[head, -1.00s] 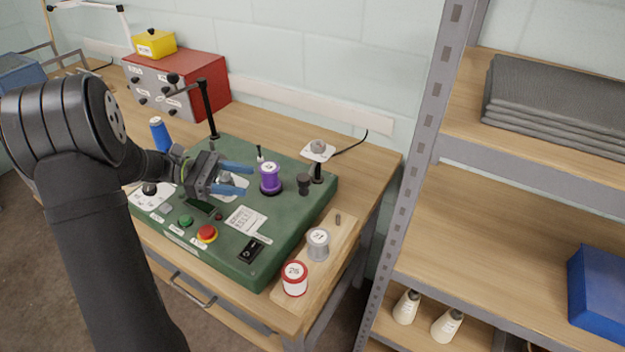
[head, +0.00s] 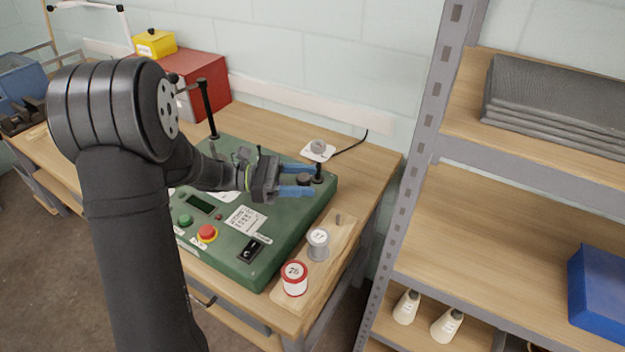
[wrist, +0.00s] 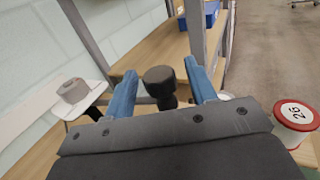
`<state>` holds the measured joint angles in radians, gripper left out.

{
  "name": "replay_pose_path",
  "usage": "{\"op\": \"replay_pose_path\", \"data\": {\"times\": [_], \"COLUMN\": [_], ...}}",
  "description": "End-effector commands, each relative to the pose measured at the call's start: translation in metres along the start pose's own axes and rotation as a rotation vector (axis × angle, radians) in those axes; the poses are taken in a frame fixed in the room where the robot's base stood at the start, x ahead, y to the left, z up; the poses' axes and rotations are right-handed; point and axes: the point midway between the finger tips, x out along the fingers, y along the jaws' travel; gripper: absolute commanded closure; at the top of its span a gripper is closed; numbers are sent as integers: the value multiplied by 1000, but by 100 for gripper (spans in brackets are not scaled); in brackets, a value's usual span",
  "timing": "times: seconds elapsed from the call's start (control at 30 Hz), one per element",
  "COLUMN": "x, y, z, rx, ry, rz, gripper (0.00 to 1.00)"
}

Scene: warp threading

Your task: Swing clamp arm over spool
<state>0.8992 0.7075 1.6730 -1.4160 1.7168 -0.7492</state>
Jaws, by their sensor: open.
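My gripper (head: 311,180) is open above the right part of the green machine box (head: 268,262). Its two blue fingers stand on either side of a black knob (head: 304,179), with gaps visible in the wrist view, where the knob (wrist: 159,77) sits between the fingertips. A short black post (head: 319,173) stands just beyond the fingertips in the head view. I cannot tell how the knob and post join as the clamp arm. The purple spool is hidden behind my gripper in the head view.
A red-rimmed spool (head: 294,279) and a grey spool (head: 318,244) stand on a wooden strip at the bench's right. A white plate with a grey piece (head: 319,149) lies behind the box. A tall black post (head: 208,108) rises at the back left. A metal shelf upright (head: 414,150) stands right.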

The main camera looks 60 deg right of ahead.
Motion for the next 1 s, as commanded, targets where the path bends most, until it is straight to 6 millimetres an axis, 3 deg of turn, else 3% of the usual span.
{"op": "replay_pose_path", "data": {"times": [0.2,0.5,0.53,0.8,1.0], "x": [21,23,23,23,19], "y": [0,0,0,0,1], "z": [0,0,0,0,0], "rx": [-1,-1,-1,-1,2], "ry": [0,0,0,0,0], "rz": [-1,0,0,0,-28], "gripper": [49,49,51,100,100]}}
